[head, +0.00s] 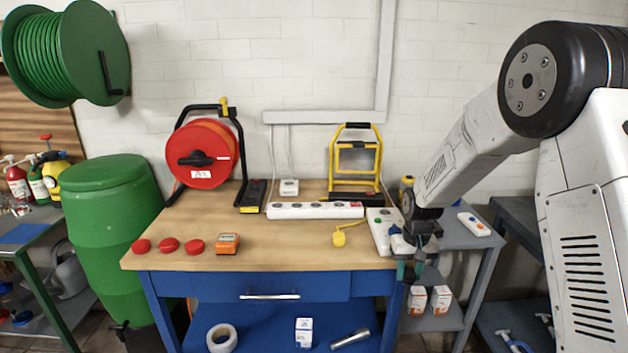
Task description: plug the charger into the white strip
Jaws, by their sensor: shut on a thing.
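The white strip (315,211) lies on the workbench behind its middle, long side across the picture, with a row of sockets and a red switch at its right end. My gripper (406,268) is at the bench's front right corner, pointing down, to the right of and nearer than the strip. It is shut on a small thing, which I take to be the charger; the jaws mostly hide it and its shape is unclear. A second pale strip (380,232) with a green button lies just left of my gripper, partly hidden by it.
The workbench (290,258) is clear at its front middle. A yellow plug (340,238), an orange meter (227,243) and red discs (168,245) lie on it. A red cable reel (203,155), a white box (289,187) and a yellow lamp stand (357,160) stand behind.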

